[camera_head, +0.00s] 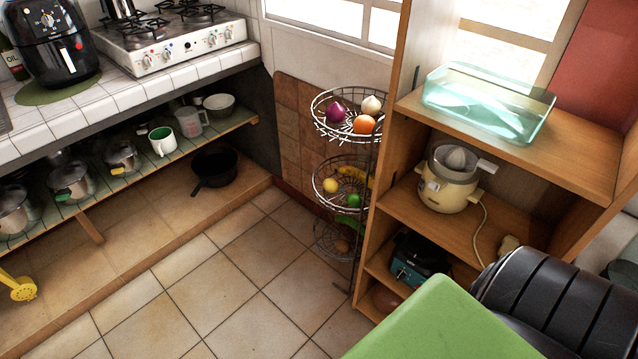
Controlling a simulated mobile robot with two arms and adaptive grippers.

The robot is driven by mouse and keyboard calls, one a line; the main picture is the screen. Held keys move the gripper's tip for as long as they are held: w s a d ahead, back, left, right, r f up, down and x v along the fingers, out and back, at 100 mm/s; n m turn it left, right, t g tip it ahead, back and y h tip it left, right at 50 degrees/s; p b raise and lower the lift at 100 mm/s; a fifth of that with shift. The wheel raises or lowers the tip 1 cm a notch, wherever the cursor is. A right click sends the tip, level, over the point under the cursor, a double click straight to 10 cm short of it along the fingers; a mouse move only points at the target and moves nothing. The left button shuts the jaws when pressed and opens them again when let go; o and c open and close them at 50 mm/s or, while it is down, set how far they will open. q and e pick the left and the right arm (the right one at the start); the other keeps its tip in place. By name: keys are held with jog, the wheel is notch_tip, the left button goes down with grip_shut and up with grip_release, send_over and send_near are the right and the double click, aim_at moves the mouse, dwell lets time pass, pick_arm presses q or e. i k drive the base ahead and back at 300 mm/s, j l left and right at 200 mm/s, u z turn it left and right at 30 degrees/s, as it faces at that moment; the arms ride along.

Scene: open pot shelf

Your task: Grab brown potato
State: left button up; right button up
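A brown, rounded item that looks like the brown potato (342,246) lies in the lowest basket of a wire stand (322,188). This basket is low near the floor, and its wires partly cover the item. The top basket holds a purple onion (336,112), an orange (365,124) and a pale bulb (371,104). Neither of my grippers is in view.
A wooden shelf unit (482,222) stands right beside the wire stand. A tiled counter (120,93) with a low shelf of pots is at the left. A green flat surface (440,325) and a black ribbed object (550,290) fill the lower right. The tiled floor (220,270) is clear.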

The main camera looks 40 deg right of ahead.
aim_at(343, 245)
jog(key=i+j+z, duration=0.1)
jog(key=i+z, duration=0.35)
jog(key=i+j+z, duration=0.2)
jog(key=i+z, duration=0.3)
jog(key=i+j+z, duration=0.25)
jog(key=z, duration=0.2)
jog(key=j, duration=0.1)
